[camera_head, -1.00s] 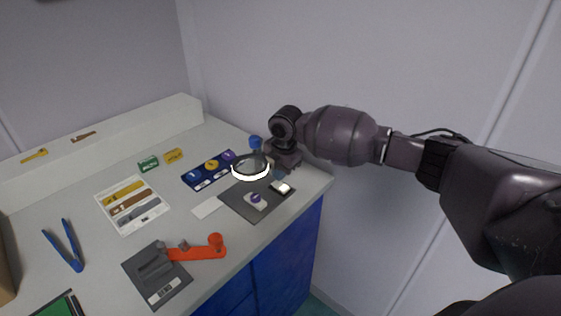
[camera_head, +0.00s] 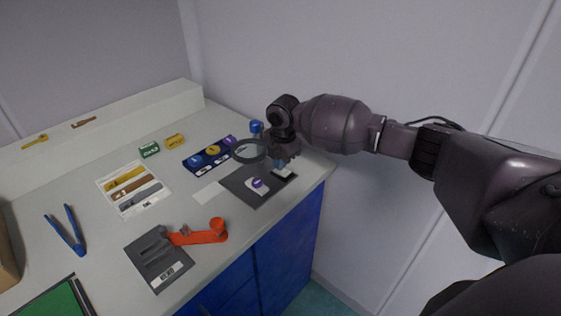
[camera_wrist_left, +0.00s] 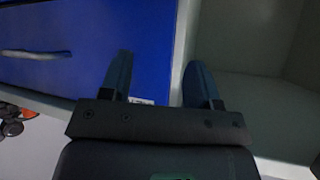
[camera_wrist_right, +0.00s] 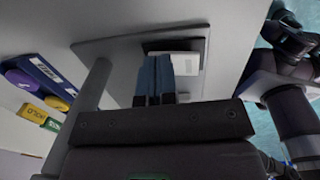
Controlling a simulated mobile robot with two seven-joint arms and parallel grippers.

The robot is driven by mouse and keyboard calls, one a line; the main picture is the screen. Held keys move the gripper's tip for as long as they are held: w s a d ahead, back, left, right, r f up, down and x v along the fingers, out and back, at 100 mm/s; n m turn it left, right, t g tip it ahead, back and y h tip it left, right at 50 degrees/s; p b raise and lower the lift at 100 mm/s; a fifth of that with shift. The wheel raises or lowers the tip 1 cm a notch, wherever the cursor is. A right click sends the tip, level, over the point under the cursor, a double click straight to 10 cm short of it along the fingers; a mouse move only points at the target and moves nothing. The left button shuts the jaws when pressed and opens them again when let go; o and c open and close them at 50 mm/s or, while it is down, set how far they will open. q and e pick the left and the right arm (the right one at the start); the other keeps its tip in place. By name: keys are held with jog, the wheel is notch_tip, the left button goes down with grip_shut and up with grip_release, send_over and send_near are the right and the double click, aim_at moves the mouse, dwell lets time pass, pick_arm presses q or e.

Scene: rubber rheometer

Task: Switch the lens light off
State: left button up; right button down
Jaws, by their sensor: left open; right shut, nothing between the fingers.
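The lens ring (camera_head: 248,151) stands near the back right of the bench, and its ring looks dark grey and unlit. A dark mat (camera_head: 250,196) lies under and in front of it. A small black and white switch (camera_head: 284,173) is on the mat and also shows in the right wrist view (camera_wrist_right: 187,62). My right gripper (camera_head: 279,168) is shut and empty, with its fingertips at the switch; I cannot tell if they touch it. My left gripper (camera_wrist_left: 160,85) is open and empty, in front of the blue drawers.
A purple-topped piece (camera_head: 258,183) sits on the mat. A blue rack with round caps (camera_head: 208,156) lies left of the lens. An orange arm (camera_head: 200,236) on a grey block, blue tweezers (camera_head: 66,231) and a tool card (camera_head: 133,189) lie further left.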

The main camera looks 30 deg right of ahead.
aim_at(284, 170)
pick_arm(q)
jog(key=shift+r, duration=0.15)
pick_arm(e)
jog(key=shift+s+f, duration=0.15)
jog(key=shift+s, duration=0.05)
pick_arm(q)
jog(key=shift+w+r+p, duration=0.2)
jog(key=shift+r+p, duration=0.2)
jog(key=shift+r, duration=0.1)
jog(key=shift+w+r+p, duration=0.15)
jog(key=shift+r+p, duration=0.2)
jog(key=shift+r, duration=0.1)
pick_arm(e)
jog(key=shift+s+d+r, duration=0.2)
jog(key=shift+s+d, duration=0.05)
jog(key=shift+s, duration=0.4)
pick_arm(q)
jog(key=shift+f, duration=0.1)
pick_arm(e)
jog(key=shift+w, duration=0.1)
